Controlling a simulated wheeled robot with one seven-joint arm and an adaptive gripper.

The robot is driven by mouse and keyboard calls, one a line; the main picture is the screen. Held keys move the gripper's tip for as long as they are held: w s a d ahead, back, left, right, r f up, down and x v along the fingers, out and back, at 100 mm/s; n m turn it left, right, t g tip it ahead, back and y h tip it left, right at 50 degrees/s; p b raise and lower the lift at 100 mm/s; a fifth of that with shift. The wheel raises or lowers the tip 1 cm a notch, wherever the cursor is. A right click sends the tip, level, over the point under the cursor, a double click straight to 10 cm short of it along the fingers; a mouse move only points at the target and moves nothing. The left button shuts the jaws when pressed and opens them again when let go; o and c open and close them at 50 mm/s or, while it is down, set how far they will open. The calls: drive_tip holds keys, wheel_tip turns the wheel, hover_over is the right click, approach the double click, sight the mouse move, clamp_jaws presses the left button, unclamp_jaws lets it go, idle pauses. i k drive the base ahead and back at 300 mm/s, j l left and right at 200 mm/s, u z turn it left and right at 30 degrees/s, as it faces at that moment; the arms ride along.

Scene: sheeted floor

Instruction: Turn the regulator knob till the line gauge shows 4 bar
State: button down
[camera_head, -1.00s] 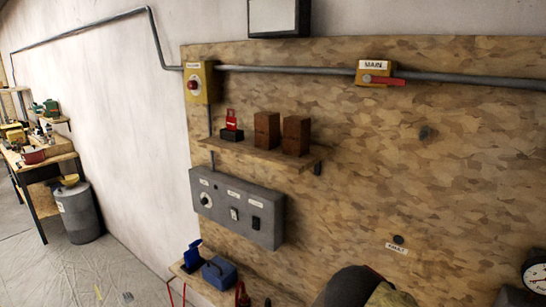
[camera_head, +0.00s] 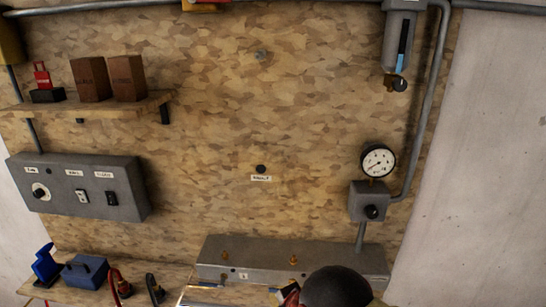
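The line gauge (camera_head: 378,161) is a round white dial with a black rim on the board at the right. Its needle seems to point to the lower left, but the figures are too small to read. Under it sits a grey box (camera_head: 356,203) with a dark round knob (camera_head: 371,211) on its front, which looks like the regulator knob. My gripper is not in view. A dark rounded shape at the bottom edge may be part of my arm; nothing touches the knob.
A grey pipe (camera_head: 436,105) runs down beside the gauge from a filter unit (camera_head: 403,40). A grey manifold (camera_head: 220,262) lies below. A shelf (camera_head: 60,105) and a switch box (camera_head: 125,190) are at left. The board before the gauge is clear.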

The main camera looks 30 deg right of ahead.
sight(371, 210)
drive_tip(key=z, duration=1.4)
